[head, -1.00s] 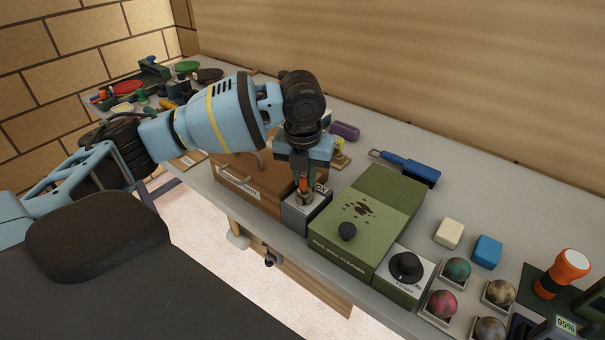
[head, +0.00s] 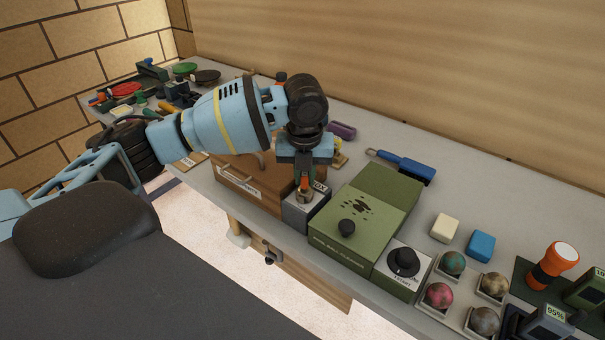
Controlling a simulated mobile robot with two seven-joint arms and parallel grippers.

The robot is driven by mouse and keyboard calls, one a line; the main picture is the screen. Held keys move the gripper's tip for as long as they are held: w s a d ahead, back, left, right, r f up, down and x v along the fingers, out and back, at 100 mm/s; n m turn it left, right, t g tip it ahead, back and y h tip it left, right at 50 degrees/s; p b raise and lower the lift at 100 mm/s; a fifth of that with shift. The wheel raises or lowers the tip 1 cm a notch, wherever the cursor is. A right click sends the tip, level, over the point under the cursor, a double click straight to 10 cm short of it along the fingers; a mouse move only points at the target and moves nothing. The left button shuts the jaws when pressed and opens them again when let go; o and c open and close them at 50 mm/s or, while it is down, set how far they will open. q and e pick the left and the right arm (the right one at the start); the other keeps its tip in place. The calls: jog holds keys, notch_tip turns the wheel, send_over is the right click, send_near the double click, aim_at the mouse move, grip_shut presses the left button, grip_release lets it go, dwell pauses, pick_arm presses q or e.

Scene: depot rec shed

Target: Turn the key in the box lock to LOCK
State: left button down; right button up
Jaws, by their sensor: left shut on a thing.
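The box lock is a small grey metal block (head: 303,214) at the bench's front edge, between a brown wooden box (head: 247,194) and a green machine. My left gripper (head: 304,193) points straight down over the top of the block, its fingers shut on the key. The key is mostly hidden between the fingers; a small copper-coloured part shows at their tips. The marking on the block's top is too small and too covered to read, so I cannot tell the key's angle. My right gripper is not in view.
The green machine (head: 368,228) with a black knob stands close right of the block. Beyond it are a dial box (head: 402,264), several balls in trays, a cream block (head: 445,228), a blue block (head: 481,245) and an orange flashlight (head: 552,266). A blue-handled brush (head: 402,166) lies behind.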

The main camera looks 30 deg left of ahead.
pick_arm(q)
jog(key=shift+r+n, duration=0.15)
jog(key=shift+n, duration=1.45)
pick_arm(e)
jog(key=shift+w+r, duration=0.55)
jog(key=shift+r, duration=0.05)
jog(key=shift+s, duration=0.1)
pick_arm(q)
jog(key=n, duration=0.4)
jog(key=shift+g+y, duration=0.3)
jog(key=shift+n, duration=0.5)
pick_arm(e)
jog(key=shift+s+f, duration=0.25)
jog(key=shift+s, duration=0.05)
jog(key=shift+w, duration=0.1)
